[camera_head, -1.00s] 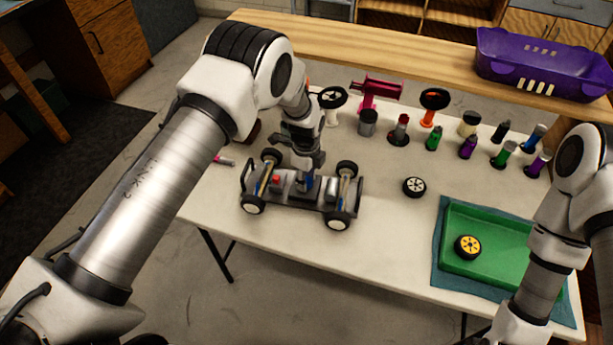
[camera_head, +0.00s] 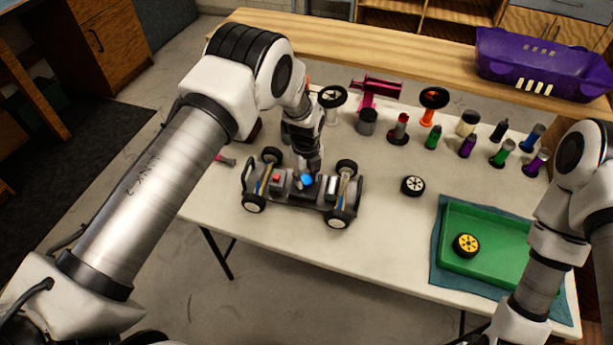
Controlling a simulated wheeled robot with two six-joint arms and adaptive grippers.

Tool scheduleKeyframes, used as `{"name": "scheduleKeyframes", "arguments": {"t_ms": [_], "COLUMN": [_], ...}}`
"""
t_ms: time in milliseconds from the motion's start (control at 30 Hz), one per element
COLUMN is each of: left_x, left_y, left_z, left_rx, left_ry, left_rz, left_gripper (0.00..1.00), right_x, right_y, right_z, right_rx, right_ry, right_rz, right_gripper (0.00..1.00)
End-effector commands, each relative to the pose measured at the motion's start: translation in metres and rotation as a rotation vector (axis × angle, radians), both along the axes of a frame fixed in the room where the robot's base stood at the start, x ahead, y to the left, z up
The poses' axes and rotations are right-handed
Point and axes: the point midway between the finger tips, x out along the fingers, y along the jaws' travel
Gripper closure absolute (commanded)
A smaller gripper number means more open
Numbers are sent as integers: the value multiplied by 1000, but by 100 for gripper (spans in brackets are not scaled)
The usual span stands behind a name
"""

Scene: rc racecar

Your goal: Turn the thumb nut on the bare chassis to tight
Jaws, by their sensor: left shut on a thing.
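The bare chassis (camera_head: 277,200), dark with four black-and-white wheels, stands on the white table at the left. A blue thumb nut (camera_head: 307,180) shows near the middle of its top. My left gripper (camera_head: 308,170) points down over the chassis, with its fingertips at the nut. It is shut on the thumb nut, though the fingers partly hide the contact. My right arm comes in at the right edge; its gripper is outside the view.
A loose wheel (camera_head: 413,186) lies on the table right of the chassis. A green tray (camera_head: 490,262) with a yellow wheel (camera_head: 466,245) sits on a teal cloth. Several bottles, stands and a magenta holder (camera_head: 376,88) line the back. A purple basket (camera_head: 540,65) rests on the shelf.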

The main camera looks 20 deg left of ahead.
Motion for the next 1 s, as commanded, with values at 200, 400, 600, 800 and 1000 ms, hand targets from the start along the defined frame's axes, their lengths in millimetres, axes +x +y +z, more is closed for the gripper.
{"name": "scheduleKeyframes", "arguments": {"t_ms": [200,400,600,800,1000], "left_x": [-2,-1,0,1,1], "left_y": [0,0,0,0,1], "left_z": [-2,-1,0,22,73], "left_rx": [0,0,1,0,0], "left_ry": [5,4,1,-1,-1], "left_rz": [-1,0,0,0,1], "left_gripper": [99,39,39,39,39], "right_x": [0,0,0,0,0], "right_y": [0,0,0,0,0], "right_z": [0,0,0,0,0], "right_rx": [0,0,0,0,0], "right_ry": [0,0,0,0,0], "right_rz": [0,0,0,0,0], "right_gripper": [60,60,60,60,60]}}
